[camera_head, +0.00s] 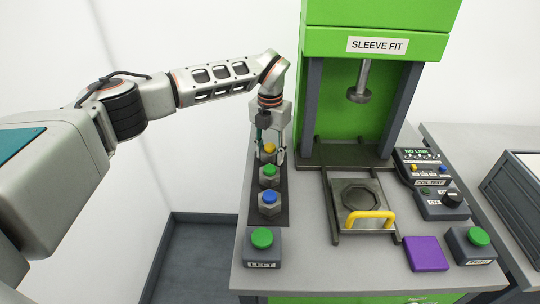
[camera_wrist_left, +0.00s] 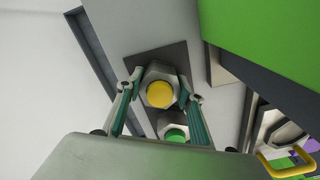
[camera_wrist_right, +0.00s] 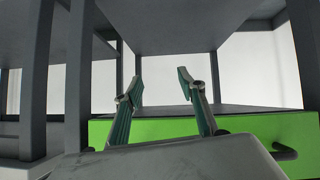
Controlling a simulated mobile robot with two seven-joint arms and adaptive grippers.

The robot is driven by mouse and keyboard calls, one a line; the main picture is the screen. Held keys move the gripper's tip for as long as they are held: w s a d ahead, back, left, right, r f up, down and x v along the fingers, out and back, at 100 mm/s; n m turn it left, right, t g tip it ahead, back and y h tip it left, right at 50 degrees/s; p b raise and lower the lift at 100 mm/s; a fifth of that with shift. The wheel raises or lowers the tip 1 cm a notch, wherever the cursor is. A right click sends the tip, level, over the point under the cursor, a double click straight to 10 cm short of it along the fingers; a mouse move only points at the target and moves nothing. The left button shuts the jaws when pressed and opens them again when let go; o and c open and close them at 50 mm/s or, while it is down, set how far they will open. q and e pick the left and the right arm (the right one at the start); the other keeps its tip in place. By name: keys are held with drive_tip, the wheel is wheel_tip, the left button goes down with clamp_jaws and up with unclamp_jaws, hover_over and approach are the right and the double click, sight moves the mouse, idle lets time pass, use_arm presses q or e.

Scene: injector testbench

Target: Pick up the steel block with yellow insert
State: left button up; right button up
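The steel block with yellow insert (camera_head: 269,149) is the farthest of three hexagonal blocks in a row on a dark strip on the bench. It also shows in the left wrist view (camera_wrist_left: 160,92). My left gripper (camera_head: 270,157) points down over it with the fingers spread. In the left wrist view the fingertips (camera_wrist_left: 161,92) stand on either side of the block; I cannot tell whether they touch it. The block with green insert (camera_head: 269,175) and the block with blue insert (camera_head: 269,203) stand nearer. My right gripper (camera_wrist_right: 160,88) is open and empty in the right wrist view.
The green SLEEVE FIT press (camera_head: 376,45) stands right of the blocks. A fixture with a yellow handle (camera_head: 371,219) lies before it. The LEFT button box (camera_head: 262,247), a purple pad (camera_head: 425,254) and a RIGHT button box (camera_head: 473,245) line the front edge.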

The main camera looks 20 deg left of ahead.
use_arm(q)
drive_tip(key=c, duration=0.3)
drive_tip(key=shift+r, duration=0.1)
